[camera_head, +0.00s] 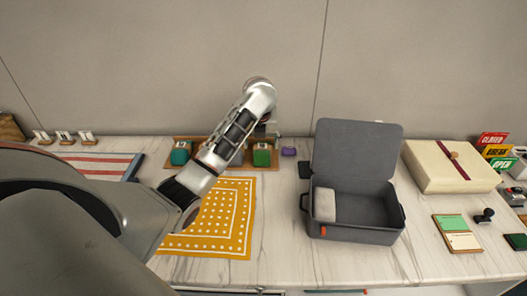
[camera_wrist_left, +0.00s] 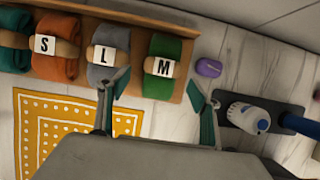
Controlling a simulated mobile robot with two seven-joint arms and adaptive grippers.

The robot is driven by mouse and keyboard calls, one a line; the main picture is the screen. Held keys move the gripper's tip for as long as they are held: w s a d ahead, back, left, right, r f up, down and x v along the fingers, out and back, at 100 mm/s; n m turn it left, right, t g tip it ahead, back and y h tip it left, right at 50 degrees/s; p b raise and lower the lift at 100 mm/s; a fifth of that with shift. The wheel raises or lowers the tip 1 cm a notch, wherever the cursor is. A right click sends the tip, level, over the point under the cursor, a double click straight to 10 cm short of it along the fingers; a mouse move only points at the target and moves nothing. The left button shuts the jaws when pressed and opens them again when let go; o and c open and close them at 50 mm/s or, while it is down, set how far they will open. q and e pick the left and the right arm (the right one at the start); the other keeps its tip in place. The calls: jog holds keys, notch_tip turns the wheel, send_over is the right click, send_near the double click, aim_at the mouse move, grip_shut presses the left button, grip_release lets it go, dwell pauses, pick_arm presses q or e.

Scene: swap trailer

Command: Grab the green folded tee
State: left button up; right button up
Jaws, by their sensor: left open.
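The green folded tee (camera_head: 262,157) sits at the right end of a wooden tray at the back of the counter. It also shows in the left wrist view (camera_wrist_left: 159,89), wrapped with a tan band and a white tag reading M. My left gripper (camera_head: 266,130) reaches over the tee. In the left wrist view, my left gripper (camera_wrist_left: 157,82) is open, with its fingers on either side of the tee and nothing held. Whether a finger touches the cloth is unclear. My right gripper is not in view.
A grey tee (camera_wrist_left: 104,60) tagged L lies beside the green one, then orange and teal tees. A purple item (camera_head: 288,151) is right of the tray (camera_wrist_left: 113,16). A yellow dotted cloth (camera_head: 237,213) lies in front. An open grey suitcase (camera_head: 357,232) stands to the right.

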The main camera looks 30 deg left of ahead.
aim_at(262, 148)
pick_arm(q)
jog(key=shift+w+x, duration=0.1)
jog(key=shift+x, duration=1.25)
jog(key=shift+w+x, duration=0.15)
jog(key=shift+x, duration=1.15)
jog(key=shift+d+r, duration=0.1)
jog(key=shift+d, duration=0.05)
jog(key=c, duration=1.3)
